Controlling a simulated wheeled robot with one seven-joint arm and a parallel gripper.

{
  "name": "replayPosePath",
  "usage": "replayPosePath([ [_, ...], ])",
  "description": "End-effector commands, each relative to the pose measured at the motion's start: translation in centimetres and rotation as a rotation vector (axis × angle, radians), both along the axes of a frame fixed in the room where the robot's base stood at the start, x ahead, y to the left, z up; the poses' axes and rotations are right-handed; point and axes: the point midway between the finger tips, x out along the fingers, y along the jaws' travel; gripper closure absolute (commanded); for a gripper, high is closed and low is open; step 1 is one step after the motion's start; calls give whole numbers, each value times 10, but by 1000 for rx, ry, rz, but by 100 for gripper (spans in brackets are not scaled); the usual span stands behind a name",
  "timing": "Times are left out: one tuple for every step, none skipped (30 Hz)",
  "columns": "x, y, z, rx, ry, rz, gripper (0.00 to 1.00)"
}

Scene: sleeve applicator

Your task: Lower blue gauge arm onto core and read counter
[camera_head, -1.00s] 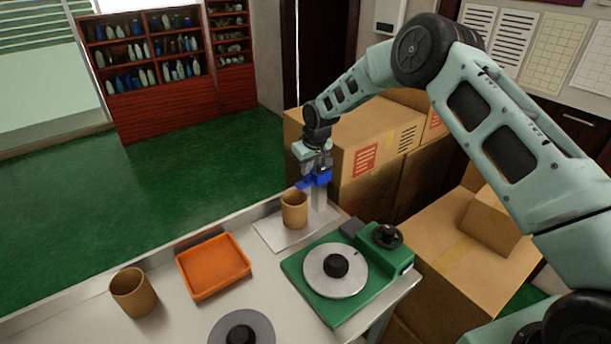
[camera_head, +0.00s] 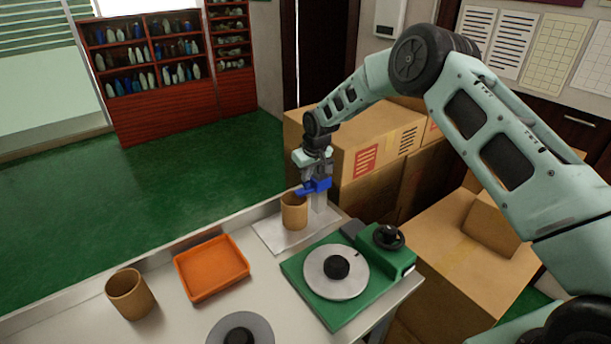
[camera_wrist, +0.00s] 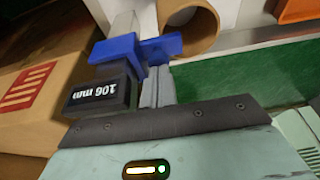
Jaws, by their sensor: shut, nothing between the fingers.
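The blue gauge arm (camera_head: 316,186) sits on a pale upright post (camera_head: 319,203), its left end over the top of the brown core (camera_head: 294,213). The core stands upright on a light plate (camera_head: 268,238). I cannot tell whether the arm touches the core's rim. In the wrist view the blue arm (camera_wrist: 125,50) lies beside the core's open mouth (camera_wrist: 190,30).
A green machine with a round disc (camera_head: 336,271) and black knob (camera_head: 388,237) stands right of the plate. An orange tray (camera_head: 211,268), another brown core (camera_head: 130,294) and a grey disc (camera_head: 241,331) are on the table. Cardboard boxes (camera_head: 375,145) stand close behind the post.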

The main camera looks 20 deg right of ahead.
Motion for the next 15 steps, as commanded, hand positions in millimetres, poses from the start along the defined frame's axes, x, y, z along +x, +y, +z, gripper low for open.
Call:
replayPosePath([
  [0, 0, 0, 0, 1, 0, 100],
  [0, 0, 0, 0, 1, 0, 100],
  [0, 0, 0, 0, 1, 0, 100],
  [0, 0, 0, 0, 1, 0, 100],
  [0, 0, 0, 0, 1, 0, 100],
  [0, 0, 0, 0, 1, 0, 100],
  [0, 0, 1, 0, 1, 0, 100],
  [0, 0, 2, 0, 1, 0, 100],
  [0, 0, 4, 0, 1, 0, 100],
  [0, 0, 6, 0, 1, 0, 100],
  [0, 0, 8, 0, 1, 0, 100],
  [0, 0, 11, 0, 1, 0, 100],
  [0, 0, 13, 0, 1, 0, 100],
  [0, 0, 16, 0, 1, 0, 100],
  [0, 0, 19, 0, 1, 0, 100],
])
